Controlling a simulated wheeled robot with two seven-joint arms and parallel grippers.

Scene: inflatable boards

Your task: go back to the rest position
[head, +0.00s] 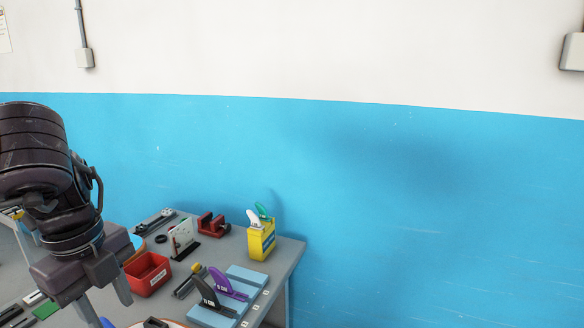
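My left arm comes in from the left edge, and its dark gripper (103,303) points down over the left part of a grey table (287,252). Its two fingers are apart, and I see nothing held between them. The lower fingertip is partly cut off by the bottom edge of the picture. My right gripper is not in view.
On the table are a red bin (148,275), a yellow box (261,241) with tools, a red holder (213,226), and black (212,297) and purple (226,284) fins by light blue blocks (247,275). A blue and white wall (420,200) stands behind; right of the table is clear.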

